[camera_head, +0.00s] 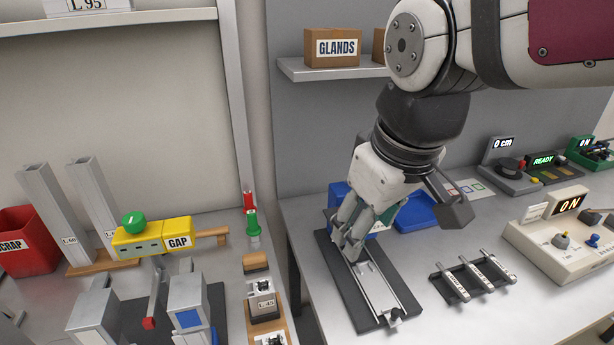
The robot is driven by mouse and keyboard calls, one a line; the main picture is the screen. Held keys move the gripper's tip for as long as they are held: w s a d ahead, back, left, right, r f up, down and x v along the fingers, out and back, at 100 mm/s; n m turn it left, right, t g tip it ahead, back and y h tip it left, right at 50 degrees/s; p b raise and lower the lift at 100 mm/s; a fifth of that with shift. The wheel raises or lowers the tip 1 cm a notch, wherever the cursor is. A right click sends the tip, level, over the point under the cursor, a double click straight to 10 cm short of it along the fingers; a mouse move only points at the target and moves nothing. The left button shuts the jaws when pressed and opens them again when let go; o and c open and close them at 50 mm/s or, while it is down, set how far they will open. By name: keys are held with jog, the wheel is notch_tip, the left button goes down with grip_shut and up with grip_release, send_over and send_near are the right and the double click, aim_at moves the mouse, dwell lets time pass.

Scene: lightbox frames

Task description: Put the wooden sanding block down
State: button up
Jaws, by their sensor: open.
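My gripper (346,250) points down over the back part of a dark tray with a metal rail (372,290) on the right bench. Its fingers are open, and I see nothing clearly held between them. I cannot tell whether the fingertips touch the rail. A small brown wooden block (256,262) lies on the left bench near its right edge. It may be the sanding block, but I cannot tell for sure. My gripper is to the right of it and apart from it, across the gap between the benches.
Blue bins (416,214) stand behind my gripper. A black rack with labelled metal bars (473,279) and a control box (560,237) lie to the right. A yellow GAP gauge (155,238), metal posts (94,205) and a red SCRAP bin (24,238) stand on the left bench.

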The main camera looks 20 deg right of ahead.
jog(key=s+d+f+m, duration=0.1)
jog(key=s+m, duration=0.2)
jog(key=s, duration=0.3)
jog(key=shift+s+d+f+m+t, duration=0.2)
jog(key=shift+d+m+t, duration=0.1)
jog(key=shift+m+t, duration=0.1)
jog(key=shift+o, duration=0.4)
jog(key=shift+w+r, duration=0.1)
jog(key=shift+r, duration=0.05)
